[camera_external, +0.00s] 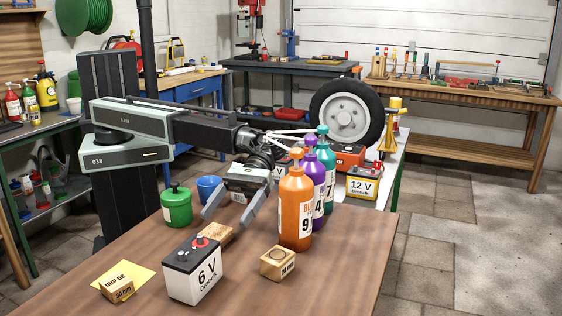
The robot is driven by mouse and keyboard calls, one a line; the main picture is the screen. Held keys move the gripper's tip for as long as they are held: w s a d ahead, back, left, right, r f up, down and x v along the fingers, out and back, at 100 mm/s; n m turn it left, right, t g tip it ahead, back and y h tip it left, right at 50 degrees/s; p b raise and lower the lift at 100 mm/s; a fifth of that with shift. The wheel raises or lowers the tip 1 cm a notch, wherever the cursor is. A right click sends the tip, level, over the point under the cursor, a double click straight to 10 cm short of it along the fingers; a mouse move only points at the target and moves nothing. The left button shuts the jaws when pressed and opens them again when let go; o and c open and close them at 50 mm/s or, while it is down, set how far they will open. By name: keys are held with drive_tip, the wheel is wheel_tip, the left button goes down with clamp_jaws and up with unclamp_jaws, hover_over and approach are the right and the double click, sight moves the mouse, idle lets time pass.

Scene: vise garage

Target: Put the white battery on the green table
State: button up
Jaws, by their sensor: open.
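The white battery (194,277), marked 6 V with a black top and a red part on it, stands upright on the front brown table (330,280). My gripper (229,217) is open and empty, fingers pointing down toward the front, behind and above the battery and apart from it. A table with a pale top and green edge and leg (398,180) stands behind the bottles, mostly hidden. On it are a yellow 12 V battery (364,184) and an orange-red battery (347,157). A pale labelled item beside the bottles is mostly hidden.
Orange (296,205), purple (319,178) and teal bottles (327,160) stand right of my gripper. A green canister (176,207) and blue cup (208,188) stand left. Wooden blocks (277,263) lie near the battery. A wheel (346,115) and yellow stand (389,135) are at the back.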

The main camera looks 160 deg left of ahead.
sight(207, 239)
drive_tip(key=shift+s+a+f+n+y, duration=0.1)
drive_tip(key=shift+a+f+n+y, duration=0.05)
drive_tip(key=shift+a+f+n, duration=0.25)
drive_tip(key=shift+s+a+f+n+y, duration=0.15)
drive_tip(key=shift+a+n, duration=0.15)
drive_tip(key=shift+a, duration=0.2)
drive_tip(key=w+d, duration=0.8)
drive_tip(key=shift+w+d, duration=0.2)
drive_tip(key=b+x, duration=0.2)
drive_tip(key=x, duration=0.3)
drive_tip(key=shift+w+d+f, duration=0.1)
drive_tip(key=shift+d, duration=0.05)
clamp_jaws()
